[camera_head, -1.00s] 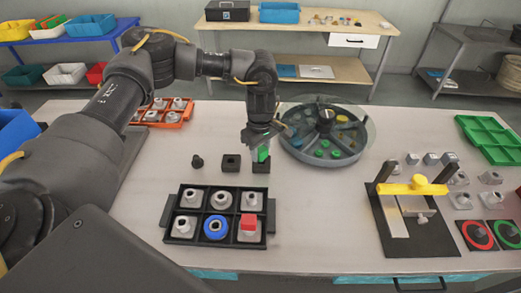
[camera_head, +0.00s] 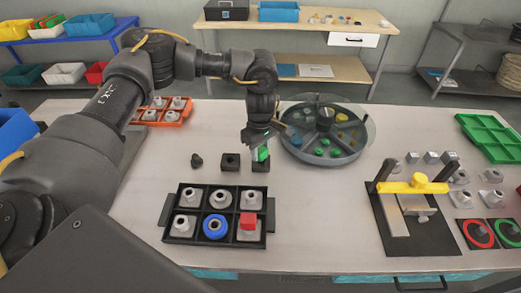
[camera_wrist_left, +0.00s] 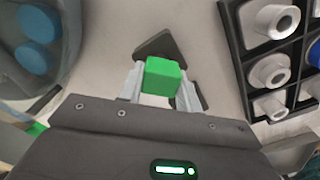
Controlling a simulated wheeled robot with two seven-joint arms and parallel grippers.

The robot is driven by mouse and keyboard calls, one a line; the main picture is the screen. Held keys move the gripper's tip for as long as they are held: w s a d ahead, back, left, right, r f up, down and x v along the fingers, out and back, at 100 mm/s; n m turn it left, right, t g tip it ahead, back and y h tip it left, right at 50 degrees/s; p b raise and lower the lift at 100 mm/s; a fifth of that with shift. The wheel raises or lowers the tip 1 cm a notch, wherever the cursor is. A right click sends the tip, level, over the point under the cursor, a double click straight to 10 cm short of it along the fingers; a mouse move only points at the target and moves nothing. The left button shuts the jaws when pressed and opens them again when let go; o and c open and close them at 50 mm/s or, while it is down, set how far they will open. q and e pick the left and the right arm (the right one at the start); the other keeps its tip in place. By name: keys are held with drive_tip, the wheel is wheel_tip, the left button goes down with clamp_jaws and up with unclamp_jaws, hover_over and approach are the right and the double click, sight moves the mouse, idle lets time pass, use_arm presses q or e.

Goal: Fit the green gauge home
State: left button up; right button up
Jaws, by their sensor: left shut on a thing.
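The green gauge (camera_head: 261,155) is a small bright green block. My left gripper (camera_head: 258,148) is shut on it, and in the left wrist view the gauge (camera_wrist_left: 162,76) sits between the two fingertips. A dark square block (camera_head: 260,167) is directly under the gauge and shows partly behind it in the left wrist view (camera_wrist_left: 160,45). Whether the gauge is seated in this block or just above it I cannot tell, as the fingers and gauge cover its top. A similar dark block with a hole (camera_head: 230,162) stands just left. My right gripper is not in view.
A black tray (camera_head: 209,212) in front holds grey fittings, a blue ring and a red block. A round, clear-covered divided carousel (camera_head: 346,159) stands close right of my gripper. A dark knob (camera_head: 196,161) stands left. A yellow-barred fixture (camera_head: 412,188) is at right.

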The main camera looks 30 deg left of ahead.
use_arm(q)
drive_tip(key=shift+f+b, duration=0.5)
drive_tip(key=shift+f, duration=0.2)
idle(0.4)
drive_tip(key=shift+f+b, duration=0.2)
drive_tip(key=shift+b, duration=0.25)
idle(2.7)
drive_tip(key=o, duration=1.1)
drive_tip(key=shift+f, duration=0.1)
drive_tip(key=shift+s, duration=0.1)
drive_tip(key=shift+r, duration=0.4)
drive_tip(key=r+b, duration=0.1)
drive_tip(key=r, duration=0.9)
drive_tip(key=shift+w+d+r+b, duration=0.1)
drive_tip(key=shift+w+r+b, duration=0.1)
drive_tip(key=shift+b, duration=0.15)
